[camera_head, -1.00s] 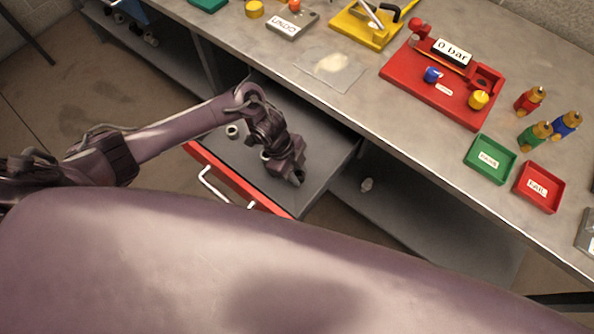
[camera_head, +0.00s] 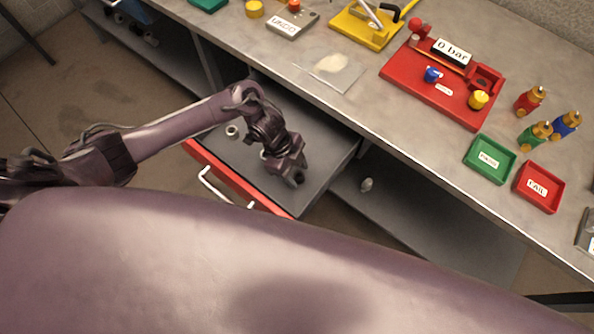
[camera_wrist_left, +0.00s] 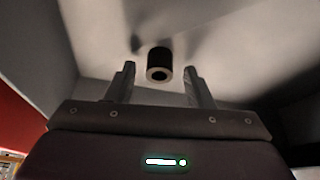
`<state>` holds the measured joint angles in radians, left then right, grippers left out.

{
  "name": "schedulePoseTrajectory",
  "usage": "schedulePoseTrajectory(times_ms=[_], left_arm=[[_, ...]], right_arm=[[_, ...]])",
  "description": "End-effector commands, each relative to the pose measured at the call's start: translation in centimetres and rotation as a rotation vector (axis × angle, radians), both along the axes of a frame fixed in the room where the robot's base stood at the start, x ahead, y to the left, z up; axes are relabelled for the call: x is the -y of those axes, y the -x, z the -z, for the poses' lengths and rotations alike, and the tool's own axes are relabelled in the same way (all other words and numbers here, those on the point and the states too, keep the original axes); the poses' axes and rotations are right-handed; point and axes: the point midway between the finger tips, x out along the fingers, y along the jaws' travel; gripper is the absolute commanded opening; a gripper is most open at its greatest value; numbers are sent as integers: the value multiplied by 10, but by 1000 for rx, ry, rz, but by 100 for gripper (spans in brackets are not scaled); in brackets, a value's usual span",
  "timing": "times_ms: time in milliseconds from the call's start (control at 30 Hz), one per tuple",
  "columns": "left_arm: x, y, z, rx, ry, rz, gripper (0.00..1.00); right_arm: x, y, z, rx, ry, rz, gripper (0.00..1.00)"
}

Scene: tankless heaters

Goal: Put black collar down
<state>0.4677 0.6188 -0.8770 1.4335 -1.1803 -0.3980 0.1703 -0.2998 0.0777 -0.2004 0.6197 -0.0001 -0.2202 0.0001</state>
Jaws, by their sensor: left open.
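My left gripper (camera_head: 295,179) is open, low inside the open drawer (camera_head: 233,164), pointing down. In the left wrist view its two fingers (camera_wrist_left: 159,76) stand apart. The black collar (camera_wrist_left: 159,57), a short dark cylinder with a pale end face and a central hole, shows between and just past the fingertips, with a gap on each side. It appears to rest on the grey drawer floor. In the head view my gripper hides it, or it is too small to tell. My right gripper is not in view.
A small pale ring (camera_head: 232,131) lies in the drawer behind the red front with its white handle (camera_head: 213,188). The metal bench (camera_head: 410,145) overhangs the drawer's back side. A red fixture (camera_head: 440,86), a green tray (camera_head: 489,160) and a red tray (camera_head: 538,187) stand on it.

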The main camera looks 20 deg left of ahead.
Motion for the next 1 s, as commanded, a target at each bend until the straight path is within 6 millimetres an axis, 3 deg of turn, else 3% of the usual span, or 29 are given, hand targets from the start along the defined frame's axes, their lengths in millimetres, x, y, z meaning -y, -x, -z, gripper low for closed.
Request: schedulePoseTrajectory(times_ms=[300,500,700,1000], left_arm=[[-26,-5,-61,5,-1,2,48],[-38,-6,-91,2,-1,2,48],[-42,-6,-103,0,-1,1,48],[-42,-6,-103,0,-1,1,48]], right_arm=[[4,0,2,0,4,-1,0],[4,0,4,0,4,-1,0],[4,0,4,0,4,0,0],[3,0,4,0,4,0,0]])
